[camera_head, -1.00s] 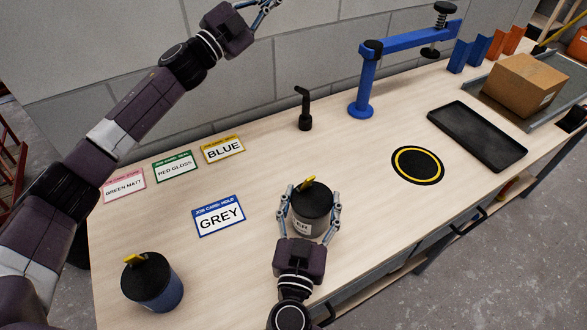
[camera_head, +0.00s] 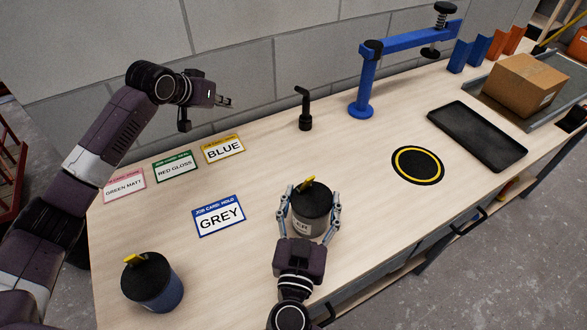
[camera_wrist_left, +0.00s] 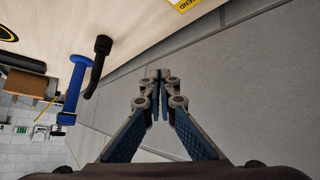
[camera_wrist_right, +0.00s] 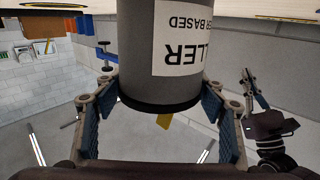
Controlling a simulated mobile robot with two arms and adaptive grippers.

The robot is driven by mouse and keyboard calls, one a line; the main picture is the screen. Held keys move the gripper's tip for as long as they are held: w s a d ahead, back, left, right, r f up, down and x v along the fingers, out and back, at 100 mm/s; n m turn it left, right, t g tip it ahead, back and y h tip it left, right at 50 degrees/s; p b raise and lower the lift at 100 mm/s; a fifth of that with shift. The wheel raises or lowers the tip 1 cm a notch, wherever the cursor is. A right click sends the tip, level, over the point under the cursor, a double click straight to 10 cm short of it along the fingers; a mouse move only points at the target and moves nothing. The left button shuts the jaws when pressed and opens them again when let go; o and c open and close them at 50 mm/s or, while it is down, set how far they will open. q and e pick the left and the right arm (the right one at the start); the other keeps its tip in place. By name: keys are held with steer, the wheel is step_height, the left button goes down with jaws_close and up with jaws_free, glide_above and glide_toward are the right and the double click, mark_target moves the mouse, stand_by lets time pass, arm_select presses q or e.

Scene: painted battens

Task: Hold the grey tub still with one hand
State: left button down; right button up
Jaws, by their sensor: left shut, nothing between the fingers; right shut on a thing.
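The grey tub (camera_head: 311,212) stands on the bench with a black lid and a yellow piece on top. My right gripper (camera_head: 310,208) is shut around its sides. In the right wrist view the grey tub (camera_wrist_right: 165,70) shows a white label between the fingers. My left gripper (camera_head: 226,103) is shut and empty, held up above the back of the bench, well left of the tub. Its closed fingers also show in the left wrist view (camera_wrist_left: 159,82). A job card (camera_head: 219,216) reading "HOLD" and "GREY" lies left of the tub.
A blue tub (camera_head: 165,295) with a black lid stands at front left. Several other cards (camera_head: 175,166) lie behind. A black post (camera_head: 305,110), blue clamp arm (camera_head: 366,85), yellow-ringed black disc (camera_head: 418,166), black tray (camera_head: 478,136) and cardboard box (camera_head: 526,84) stand toward the right.

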arm_select(q)
steer(key=s+d+f+g+h, duration=0.4)
steer(key=s+d+g+h, duration=0.1)
steer(key=s, duration=0.4)
steer(key=s+d+r+m+g+h, duration=0.1)
steer(key=s+d+r+g+h, duration=0.2)
steer(key=s+r+h, duration=0.3)
steer(key=s+r+g, duration=0.1)
steer(key=s+r, duration=0.1)
steer(key=s, duration=0.1)
steer(key=shift+s+m+g+h, duration=0.25)
steer(key=shift+m+g+h, duration=0.15)
steer(key=shift+d, duration=0.1)
